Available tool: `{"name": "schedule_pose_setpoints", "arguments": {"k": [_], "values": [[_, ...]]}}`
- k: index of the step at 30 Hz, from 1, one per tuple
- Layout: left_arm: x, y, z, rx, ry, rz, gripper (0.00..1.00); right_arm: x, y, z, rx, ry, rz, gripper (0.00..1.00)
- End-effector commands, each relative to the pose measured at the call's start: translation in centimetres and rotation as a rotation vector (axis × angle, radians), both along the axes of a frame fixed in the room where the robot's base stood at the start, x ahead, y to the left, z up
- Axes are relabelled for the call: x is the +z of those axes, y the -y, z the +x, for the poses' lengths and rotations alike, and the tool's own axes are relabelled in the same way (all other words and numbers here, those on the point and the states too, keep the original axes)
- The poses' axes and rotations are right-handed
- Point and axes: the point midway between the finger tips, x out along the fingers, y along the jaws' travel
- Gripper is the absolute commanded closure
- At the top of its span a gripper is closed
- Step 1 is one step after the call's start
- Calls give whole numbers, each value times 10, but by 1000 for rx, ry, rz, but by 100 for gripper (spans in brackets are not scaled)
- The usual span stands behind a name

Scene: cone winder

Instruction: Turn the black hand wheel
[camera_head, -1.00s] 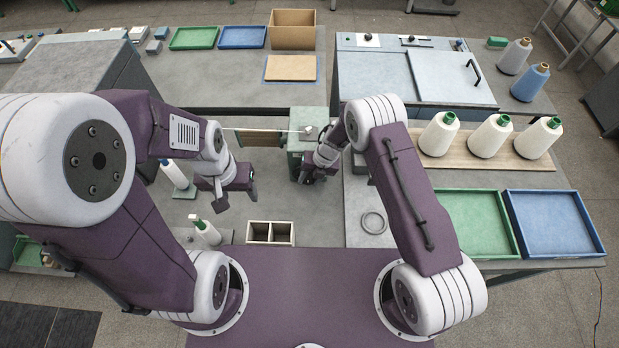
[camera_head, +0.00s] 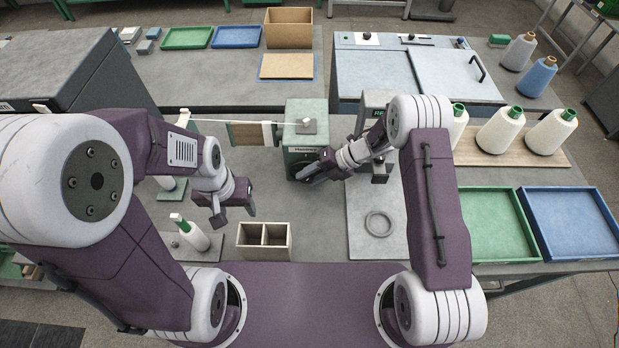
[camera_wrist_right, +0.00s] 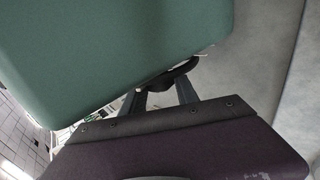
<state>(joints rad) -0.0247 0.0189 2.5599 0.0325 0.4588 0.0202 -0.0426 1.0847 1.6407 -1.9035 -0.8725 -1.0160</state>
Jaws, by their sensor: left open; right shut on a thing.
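The green winder head (camera_head: 306,124) stands mid-scene in the head view, and its green housing (camera_wrist_right: 110,45) fills the upper left of the right wrist view. My right gripper (camera_head: 312,173) is low at its front, shut on the black hand wheel. In the right wrist view the fingers (camera_wrist_right: 160,92) reach to a dark curved part of the hand wheel (camera_wrist_right: 178,74), just under the housing's edge. The housing and my gripper hide most of the wheel. My left gripper (camera_head: 233,212) is open and empty, left of the winder head.
White yarn cones (camera_head: 500,130) and green (camera_head: 497,222) and blue (camera_head: 570,222) trays are further right.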

Motion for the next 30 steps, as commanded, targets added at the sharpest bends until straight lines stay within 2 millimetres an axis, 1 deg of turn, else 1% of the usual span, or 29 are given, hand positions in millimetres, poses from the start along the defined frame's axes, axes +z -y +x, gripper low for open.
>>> {"name": "schedule_pose_setpoints", "arguments": {"k": [1, 2, 3, 11, 13, 17, 19, 22, 23, 24, 27, 30], "values": [[0, 0, 0, 0, 0, 0, 43, 0, 0, 1, -1, 3, -1, 55], [0, 0, 0, 0, 0, 0, 43, 0, 0, 1, -1, 3, -1, 47], [0, 0, 0, 0, 0, 0, 43, 0, 0, 1, -1, 2, -1, 42], [0, 0, 0, 0, 0, 0, 43, 0, 0, 0, -1, 1, -1, 42], [-1, 0, 0, 0, 0, 0, 43, 3, 3, 1, -1, 1, 0, 42], [-5, 0, 0, 0, 0, 0, 43, 18, 20, 2, -4, 4, -1, 42], [-7, 0, 0, 0, 0, 0, 43, 31, 34, 3, -6, 4, 0, 42], [-5, 0, 0, 0, 0, 0, 43, 49, 52, 2, -6, 3, -1, 42], [10, 0, 0, 0, -1, 0, 43, 59, 54, 1, -3, -1, -1, 42], [20, 0, 0, 0, -1, 0, 43, 63, 56, 1, -3, -3, -1, 42], [31, 0, 0, 0, 0, 0, 43, 65, 62, 1, -2, -2, -1, 42], [35, 0, 0, 0, 0, 0, 43, 65, 65, 1, -1, -2, -1, 42]]}}
